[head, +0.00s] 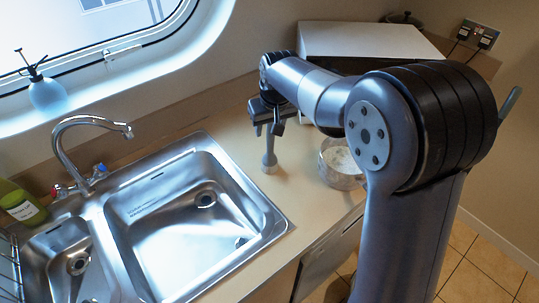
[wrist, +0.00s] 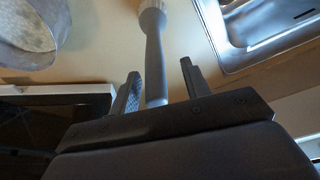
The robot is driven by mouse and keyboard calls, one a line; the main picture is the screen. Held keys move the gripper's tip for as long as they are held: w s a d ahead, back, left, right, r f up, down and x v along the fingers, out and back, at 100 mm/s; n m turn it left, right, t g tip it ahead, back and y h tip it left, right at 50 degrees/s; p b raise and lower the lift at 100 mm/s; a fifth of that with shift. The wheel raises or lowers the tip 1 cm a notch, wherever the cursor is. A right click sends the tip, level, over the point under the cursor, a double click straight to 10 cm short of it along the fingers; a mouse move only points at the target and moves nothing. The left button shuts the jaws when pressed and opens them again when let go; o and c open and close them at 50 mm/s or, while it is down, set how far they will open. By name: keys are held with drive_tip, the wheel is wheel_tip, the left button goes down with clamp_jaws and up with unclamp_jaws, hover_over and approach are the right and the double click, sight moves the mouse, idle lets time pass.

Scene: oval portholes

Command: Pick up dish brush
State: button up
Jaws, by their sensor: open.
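The dish brush (head: 269,150) stands upright on the counter to the right of the sink, its head down and its grey handle pointing up. In the wrist view the grey handle of the dish brush (wrist: 154,55) reaches down between the two fingers. My gripper (head: 268,125) is at the top of the handle, and the wrist view shows my gripper (wrist: 160,85) open, with a finger on each side of the handle and gaps between. The top part of the handle is partly hidden by my gripper in the head view.
A steel sink (head: 272,222) with a tap (head: 92,120) lies left of the brush. A round bowl (head: 342,172) stands close on the right. A white box (head: 365,40) is behind my arm. A green bottle (head: 20,203) and a spray bottle (head: 47,95) are far left.

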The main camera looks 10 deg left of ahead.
drive_tip(key=shift+x, duration=1.15)
clamp_jaws()
